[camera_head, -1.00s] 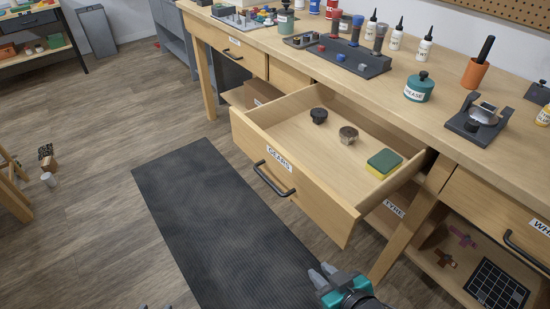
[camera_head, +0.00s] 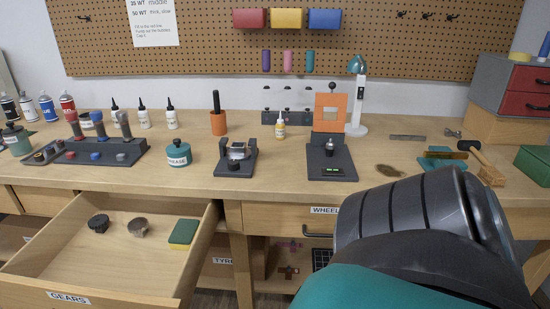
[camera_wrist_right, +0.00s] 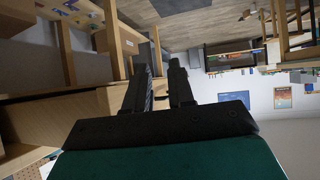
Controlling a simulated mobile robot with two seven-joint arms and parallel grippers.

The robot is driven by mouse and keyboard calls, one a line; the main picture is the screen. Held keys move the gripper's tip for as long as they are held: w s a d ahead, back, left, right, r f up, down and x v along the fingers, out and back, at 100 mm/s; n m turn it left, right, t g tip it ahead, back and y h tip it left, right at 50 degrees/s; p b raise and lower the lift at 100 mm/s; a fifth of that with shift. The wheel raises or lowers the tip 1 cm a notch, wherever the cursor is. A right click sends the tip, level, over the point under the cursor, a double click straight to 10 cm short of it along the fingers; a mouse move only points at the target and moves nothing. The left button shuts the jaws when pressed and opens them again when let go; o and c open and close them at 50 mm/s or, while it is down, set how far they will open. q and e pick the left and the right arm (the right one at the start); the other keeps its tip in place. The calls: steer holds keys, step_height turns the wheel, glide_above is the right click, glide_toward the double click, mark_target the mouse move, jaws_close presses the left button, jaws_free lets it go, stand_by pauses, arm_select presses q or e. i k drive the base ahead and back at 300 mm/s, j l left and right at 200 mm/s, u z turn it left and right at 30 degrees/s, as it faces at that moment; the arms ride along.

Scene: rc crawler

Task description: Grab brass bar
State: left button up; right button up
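A brass-coloured bar (camera_head: 445,155) lies on a small teal mat or tray (camera_head: 432,165) towards the right of the workbench in the head view. My right arm fills the lower right of that view, in front of the bench, and its gripper is not visible there. In the right wrist view my right gripper (camera_wrist_right: 162,62) has its two dark fingers apart, with nothing between them. The brass bar is not seen in that view. My left gripper is in neither current view.
A mallet (camera_head: 487,158) lies right of the bar, and a grey flat strip (camera_head: 407,137) behind it. The GEARS drawer (camera_head: 68,298) is pulled out at lower left.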

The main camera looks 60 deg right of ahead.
mark_target(427, 155)
steer(key=l+z, duration=0.1)
steer(key=z, duration=0.85)
steer(key=l+z, duration=0.15)
steer(key=z, duration=0.3)
steer(key=i+z, duration=0.1)
steer(key=z, duration=0.35)
steer(key=l+z, duration=0.1)
steer(key=z, duration=0.35)
steer(key=i+j+z, duration=0.15)
steer(key=z, duration=0.8)
steer(key=u, duration=0.55)
steer(key=l+u, duration=0.5)
steer(key=u, duration=0.2)
steer(key=l+u, duration=0.3)
steer(key=k+l+u, duration=0.25)
steer(key=l, duration=0.15)
steer(key=k+l+u, duration=0.2)
steer(key=l, duration=0.15)
steer(key=i, duration=0.05)
